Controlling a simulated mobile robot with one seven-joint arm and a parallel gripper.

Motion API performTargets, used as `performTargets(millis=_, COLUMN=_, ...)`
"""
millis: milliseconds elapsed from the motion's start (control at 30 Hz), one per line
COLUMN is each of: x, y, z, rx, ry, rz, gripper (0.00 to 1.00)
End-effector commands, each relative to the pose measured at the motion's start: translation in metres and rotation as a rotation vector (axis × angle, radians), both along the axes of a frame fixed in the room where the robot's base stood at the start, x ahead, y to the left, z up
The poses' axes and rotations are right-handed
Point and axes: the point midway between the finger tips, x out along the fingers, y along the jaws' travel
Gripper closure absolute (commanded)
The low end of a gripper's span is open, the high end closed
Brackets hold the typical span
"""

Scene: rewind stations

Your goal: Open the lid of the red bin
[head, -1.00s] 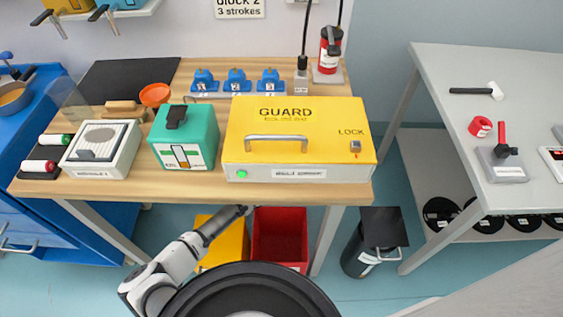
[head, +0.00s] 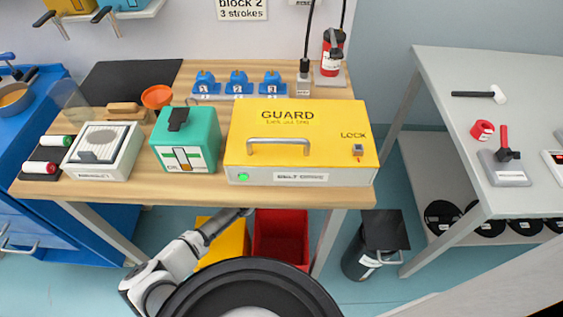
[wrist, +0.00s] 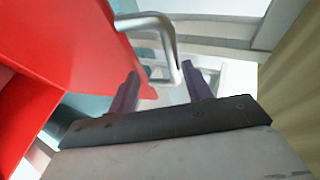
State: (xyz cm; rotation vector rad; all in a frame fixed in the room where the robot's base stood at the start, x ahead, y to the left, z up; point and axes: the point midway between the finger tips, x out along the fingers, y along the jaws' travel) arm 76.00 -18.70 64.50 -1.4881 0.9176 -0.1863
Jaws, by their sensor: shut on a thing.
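The red bin (head: 280,238) stands on the floor under the front edge of the wooden table, to the right of a yellow bin. The table edge hides its back part, so how far its lid stands open is not clear there. In the wrist view a red panel (wrist: 75,40) fills the upper left, with a grey bar handle (wrist: 150,22) bent out from it. My gripper (wrist: 163,88) has its two fingers on either side of this handle and is shut on it. In the head view my arm reaches under the table, and the fingertips are hidden.
The wooden table (head: 100,195) overhangs the bins. The yellow bin (head: 228,243) is close by my arm. A table leg (head: 328,240) stands just right of the red bin, and a black canister (head: 378,243) stands beyond it.

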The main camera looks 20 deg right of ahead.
Motion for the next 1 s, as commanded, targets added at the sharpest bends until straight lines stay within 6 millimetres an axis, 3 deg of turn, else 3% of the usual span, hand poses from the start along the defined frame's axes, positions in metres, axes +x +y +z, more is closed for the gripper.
performTargets(millis=33, x=0.01, y=0.001, z=0.002, rx=0.004, ry=-0.019, rz=0.01, gripper=0.66)
performTargets(millis=267, x=0.004, y=0.009, z=0.007, rx=0.005, ry=-0.022, rz=0.01, gripper=0.66)
performTargets(millis=800, x=-0.074, y=0.076, z=0.052, rx=-0.002, ry=-0.019, rz=0.009, gripper=0.66)
performTargets(millis=1000, x=-0.093, y=0.091, z=0.064, rx=-0.005, ry=-0.018, rz=0.007, gripper=0.66)
